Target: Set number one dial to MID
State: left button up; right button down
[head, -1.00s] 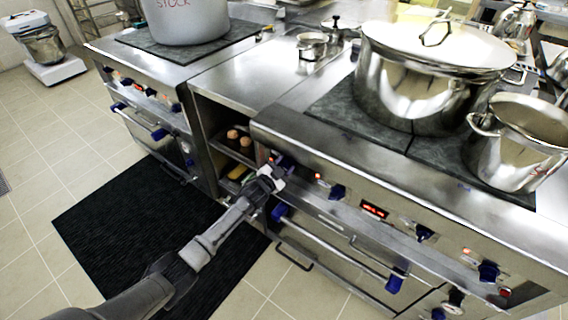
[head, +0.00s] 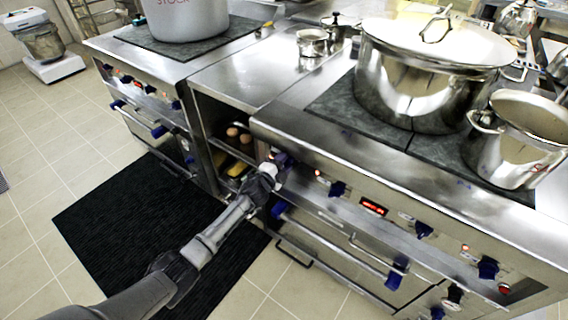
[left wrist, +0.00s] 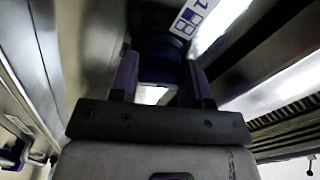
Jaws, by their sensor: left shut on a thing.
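The number one dial (left wrist: 160,62) is a dark blue knob on the front panel of the near range, beside a label with a "1" (left wrist: 197,12) in the left wrist view. My left gripper (head: 284,160) reaches the left end of that panel. In the left wrist view my left gripper (left wrist: 162,75) has its two purple-blue fingers on either side of the knob, shut on it. In the head view the knob is mostly hidden by the gripper. Its pointer and any MID mark cannot be made out. My right gripper is not in view.
Other blue dials (head: 337,189) and a red display (head: 374,207) line the panel to the right. An oven handle bar (head: 335,243) runs below. A large lidded pot (head: 425,85) and a smaller pot (head: 518,140) stand on the range. Open shelves (head: 235,150) lie left of the gripper.

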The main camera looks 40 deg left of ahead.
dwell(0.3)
pick_arm(q)
jog(key=o, duration=0.9)
jog(key=shift+c, duration=0.2)
jog(key=shift+s, duration=0.1)
jog(key=s+p, duration=0.4)
jog(key=s, duration=0.9)
jog(key=shift+s+d+p, duration=0.3)
jog(key=shift+d+p, duration=0.05)
jog(key=shift+p, duration=0.05)
